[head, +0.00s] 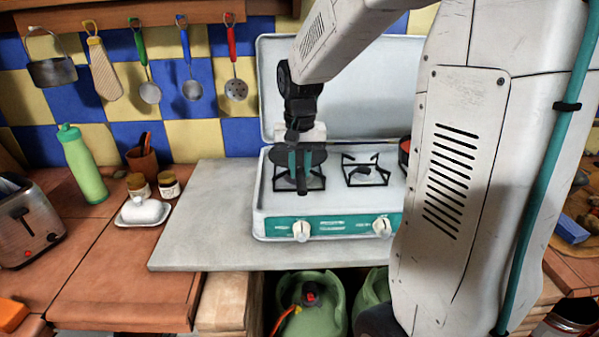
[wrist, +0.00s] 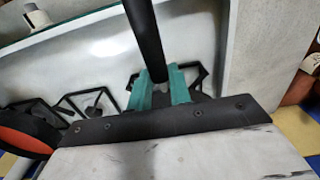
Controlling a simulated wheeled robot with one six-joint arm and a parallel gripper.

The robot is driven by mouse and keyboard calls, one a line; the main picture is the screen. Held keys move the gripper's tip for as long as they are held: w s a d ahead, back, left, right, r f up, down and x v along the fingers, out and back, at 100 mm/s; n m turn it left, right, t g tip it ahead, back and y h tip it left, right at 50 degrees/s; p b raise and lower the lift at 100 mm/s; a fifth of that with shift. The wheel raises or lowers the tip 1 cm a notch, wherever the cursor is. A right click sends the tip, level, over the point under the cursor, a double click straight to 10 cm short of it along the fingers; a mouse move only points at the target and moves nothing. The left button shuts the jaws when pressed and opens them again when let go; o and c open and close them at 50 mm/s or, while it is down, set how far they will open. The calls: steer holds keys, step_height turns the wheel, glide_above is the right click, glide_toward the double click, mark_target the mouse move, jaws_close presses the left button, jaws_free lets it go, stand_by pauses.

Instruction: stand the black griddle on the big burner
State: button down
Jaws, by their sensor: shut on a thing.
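The black griddle (head: 316,155) is over the left burner (head: 314,183) of the white camp stove in the head view, its handle pointing toward the stove's front. I cannot tell whether it touches the grate. My gripper (head: 301,170) is shut on the handle from above. In the wrist view the black handle (wrist: 147,40) runs between the teal fingers of my gripper (wrist: 164,88); the griddle's plate is mostly hidden behind the wrist. The left grate looks wider than the neighbouring burner (head: 366,172), which is empty.
A red-rimmed dark pan (head: 404,155) stands at the stove's right, partly hidden by my arm; it also shows in the wrist view (wrist: 26,133). The raised lid (head: 370,100) stands behind. A butter dish (head: 143,212), jars and a green bottle (head: 83,165) are left. The grey slab (head: 205,215) is clear.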

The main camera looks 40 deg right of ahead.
mark_target(300, 168)
steer(key=shift+f, duration=0.8)
steer(key=shift+f, duration=0.55)
steer(key=c, duration=1.3)
jaws_free()
step_height(300, 168, up, 12)
steer(key=s+a+f+n, duration=0.1)
steer(key=s+a+n, duration=0.1)
steer(key=s+a, duration=0.2)
steer(key=s+a+f+n, duration=0.1)
steer(key=s+a, duration=0.3)
steer(key=s, duration=0.7)
steer(key=s+a+f+n+t, duration=0.1)
steer(key=s+a+n, duration=0.2)
steer(key=s, duration=0.4)
steer(key=shift+s+a+n, duration=0.3)
steer(key=shift+a+n, duration=0.1)
